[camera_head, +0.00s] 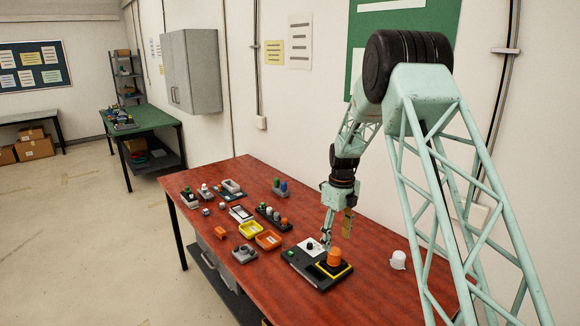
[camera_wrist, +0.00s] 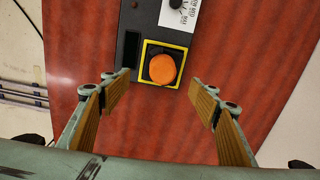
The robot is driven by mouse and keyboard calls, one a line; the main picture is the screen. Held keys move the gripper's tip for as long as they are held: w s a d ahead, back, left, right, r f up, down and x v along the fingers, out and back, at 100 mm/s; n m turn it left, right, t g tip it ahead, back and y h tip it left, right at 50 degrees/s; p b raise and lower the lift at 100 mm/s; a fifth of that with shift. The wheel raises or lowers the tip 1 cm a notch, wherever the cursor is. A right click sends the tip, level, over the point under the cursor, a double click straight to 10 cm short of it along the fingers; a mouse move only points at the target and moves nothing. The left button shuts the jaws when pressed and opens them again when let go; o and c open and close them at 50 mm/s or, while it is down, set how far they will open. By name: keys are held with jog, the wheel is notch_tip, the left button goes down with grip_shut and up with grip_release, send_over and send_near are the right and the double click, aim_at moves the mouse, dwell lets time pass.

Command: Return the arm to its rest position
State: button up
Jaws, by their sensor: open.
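My gripper (camera_head: 338,228) hangs over the red-brown table (camera_head: 355,290), above a dark device. In the wrist view my gripper (camera_wrist: 161,97) is open and empty, its two wood-coloured finger pads wide apart. The dark device (camera_head: 300,262) lies on the table below. It bears a white label with a black knob and an orange round piece (camera_head: 334,257) inside a yellow square frame. In the wrist view the orange piece (camera_wrist: 162,69) sits ahead of and between the fingers, not gripped. My arm reaches down from the upper right.
Several small trays and parts stand at the table's left, among them a yellow tray (camera_head: 250,230) and an orange tray (camera_head: 268,240). A white piece (camera_head: 398,260) stands right of the device. The wall is close behind, with a grey cabinet (camera_head: 190,71).

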jog(key=s+r+n+t+b, duration=0.1)
jog(key=s+r+n, duration=0.4)
jog(key=r, duration=0.4)
jog(key=s+r+n+b, duration=0.1)
jog(key=s+r+n, duration=0.1)
jog(key=s+r, duration=0.6)
jog(key=s+r+n+t+b, duration=0.1)
jog(key=s+r+n+b, duration=0.1)
jog(key=s+r+n, duration=0.8)
jog(key=s+n+t+b, duration=0.2)
jog(key=s+n, duration=0.9)
jog(key=s, duration=2.9)
jog(key=shift+s+r+b, duration=0.15)
jog(key=shift+r+b, duration=0.2)
jog(key=shift+b, duration=0.8)
jog(key=shift+c, duration=0.7)
